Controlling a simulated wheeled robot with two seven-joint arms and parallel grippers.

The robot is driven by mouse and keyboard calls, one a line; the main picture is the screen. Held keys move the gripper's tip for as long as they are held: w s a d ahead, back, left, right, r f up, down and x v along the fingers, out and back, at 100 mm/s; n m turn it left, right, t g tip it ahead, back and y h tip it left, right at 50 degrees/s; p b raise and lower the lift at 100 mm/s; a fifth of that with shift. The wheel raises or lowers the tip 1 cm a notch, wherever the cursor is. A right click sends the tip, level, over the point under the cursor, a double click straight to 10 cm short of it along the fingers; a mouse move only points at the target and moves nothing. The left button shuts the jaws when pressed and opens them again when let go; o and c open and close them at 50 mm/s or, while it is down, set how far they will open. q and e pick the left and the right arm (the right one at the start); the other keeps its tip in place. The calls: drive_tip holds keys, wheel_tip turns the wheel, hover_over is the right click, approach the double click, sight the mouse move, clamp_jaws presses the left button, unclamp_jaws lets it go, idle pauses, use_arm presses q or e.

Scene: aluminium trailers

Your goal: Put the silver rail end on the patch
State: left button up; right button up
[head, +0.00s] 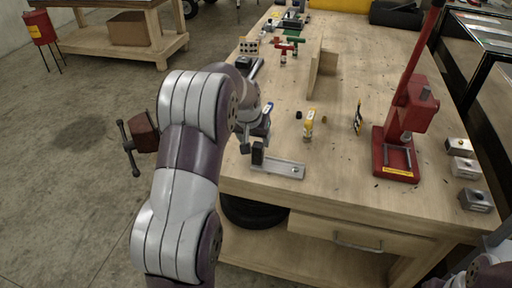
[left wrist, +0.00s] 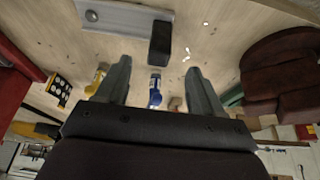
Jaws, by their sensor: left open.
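A flat silver bar (head: 282,169) with an upright black block (head: 258,153) at its left end lies near the bench's front edge. It looks like the rail end. In the left wrist view the silver bar (left wrist: 125,16) and black block (left wrist: 160,43) are beyond the fingertips, apart from them. My left gripper (head: 256,132) is open, just behind the black block; in the wrist view its fingers (left wrist: 158,75) have nothing gripped between them. A green flat area (head: 293,37) at the far end may be the patch; I cannot be sure. My right gripper is out of view.
A blue-labelled tube (left wrist: 155,90) and a yellow bottle (head: 308,124) stand near my left gripper. A red press (head: 400,135) and small metal blocks (head: 462,167) are at the right. A wooden upright (head: 316,68) stands mid-bench. A dark red vise (head: 144,132) is at the left.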

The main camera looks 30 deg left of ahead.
use_arm(q)
drive_tip(key=s+d+f+m+g, duration=0.1)
drive_tip(key=s+d, duration=0.7)
drive_tip(key=s, duration=0.3)
drive_tip(key=s+d+f+m+g+h, duration=0.1)
drive_tip(key=s+d+f+m+g, duration=0.1)
drive_tip(key=s+d, duration=0.6)
drive_tip(key=s, duration=0.4)
drive_tip(key=shift+s+f, duration=0.3)
